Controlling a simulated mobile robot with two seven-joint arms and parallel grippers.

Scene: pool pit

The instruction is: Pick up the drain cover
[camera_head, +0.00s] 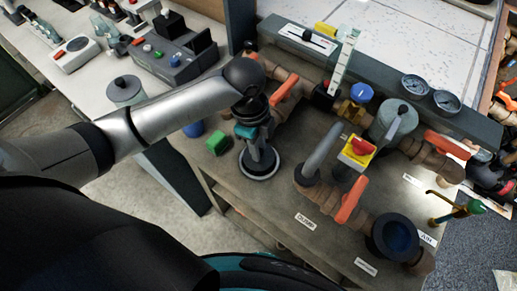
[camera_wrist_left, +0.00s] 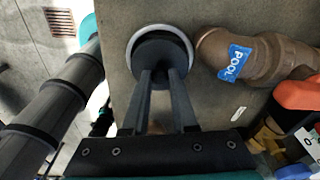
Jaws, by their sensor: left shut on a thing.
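The drain cover (camera_head: 259,176) is a round disc with a pale rim and a dark middle. It is at the worktop, left of the brown pipes in the head view. In the wrist view the drain cover (camera_wrist_left: 131,50) shows beyond the fingers, its dark middle partly hidden by them. My left gripper (camera_head: 260,157) points down over it from above. In the wrist view the left gripper (camera_wrist_left: 165,76) has its fingers close together on the cover's dark middle. I cannot tell whether the cover is touching the worktop. My right gripper is not in view.
Brown pipes with orange handles (camera_head: 349,199) stand just right of the cover. A pipe labelled POOL (camera_wrist_left: 262,60) is close by in the wrist view. The worktop's front left edge is near.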

